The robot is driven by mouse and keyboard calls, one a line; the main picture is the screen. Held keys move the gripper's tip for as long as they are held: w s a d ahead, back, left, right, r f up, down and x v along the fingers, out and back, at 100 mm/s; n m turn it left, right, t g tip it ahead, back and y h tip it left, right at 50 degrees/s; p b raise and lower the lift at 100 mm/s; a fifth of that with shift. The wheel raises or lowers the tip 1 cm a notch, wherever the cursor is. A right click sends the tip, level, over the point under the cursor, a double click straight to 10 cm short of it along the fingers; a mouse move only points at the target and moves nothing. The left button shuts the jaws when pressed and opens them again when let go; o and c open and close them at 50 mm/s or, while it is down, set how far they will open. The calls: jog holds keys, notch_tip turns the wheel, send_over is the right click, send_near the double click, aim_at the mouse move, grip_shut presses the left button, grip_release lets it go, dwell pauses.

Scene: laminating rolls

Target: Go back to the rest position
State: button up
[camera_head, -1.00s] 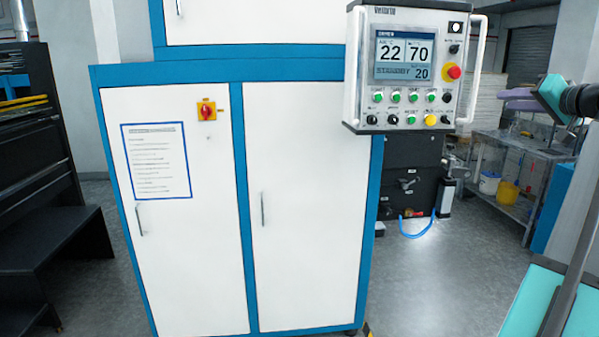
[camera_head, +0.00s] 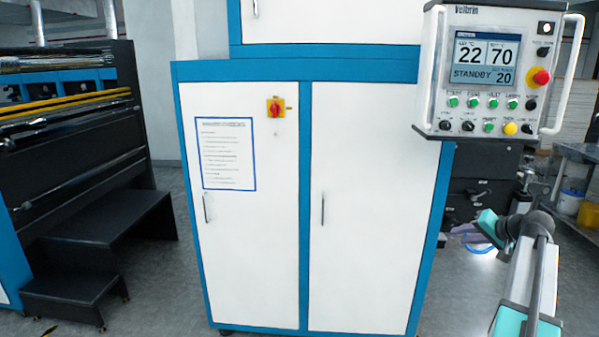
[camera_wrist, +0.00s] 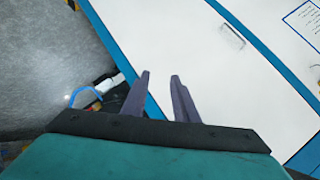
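My arm shows at the right of the head view, with a teal wrist part beside the cabinet and the control panel (camera_head: 497,75). My gripper (camera_wrist: 160,78) shows in the wrist view as two dark purple fingers standing apart, with nothing between them. It is open and empty. Behind the fingers is the white door of the blue-framed cabinet (camera_head: 372,215), with a door handle (camera_wrist: 231,36) further up. In the head view the fingers are small and mostly hidden by the wrist.
Black steps (camera_head: 105,232) and a dark machine (camera_head: 70,120) stand at the left. A red and yellow switch (camera_head: 275,108) and a notice (camera_head: 226,154) are on the left cabinet door. Grey floor is open between steps and cabinet.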

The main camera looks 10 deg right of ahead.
jog(key=w+a+f+n+g+y, duration=0.1)
jog(key=a+f+g, duration=0.1)
jog(key=a+f, duration=0.7)
jog(key=w+a+f+g+y, duration=0.1)
jog(key=w+a+f+g, duration=0.1)
jog(key=a+f, duration=0.7)
jog(key=s+a+f+n+g+y, duration=0.1)
jog(key=s+a+f+g, duration=0.15)
jog(key=a+f, duration=0.65)
jog(key=s+a+f+n+g, duration=0.1)
jog(key=s+a+f, duration=0.4)
jog(key=f, duration=0.6)
jog(key=s+a+f+n+g, duration=0.3)
jog(key=s+a+f+g, duration=0.2)
jog(key=s+a+f, duration=0.9)
jog(key=s+a+f+n+g+h, duration=0.1)
jog(key=s+a+f+g+h, duration=0.1)
jog(key=s, duration=0.7)
jog(key=s+a+f+n+g+h, duration=0.1)
jog(key=s+a+f, duration=0.3)
jog(key=s, duration=0.5)
jog(key=shift+a+f+n+g+h, duration=0.45)
jog(key=shift+a+n, duration=0.1)
jog(key=shift+n, duration=0.15)
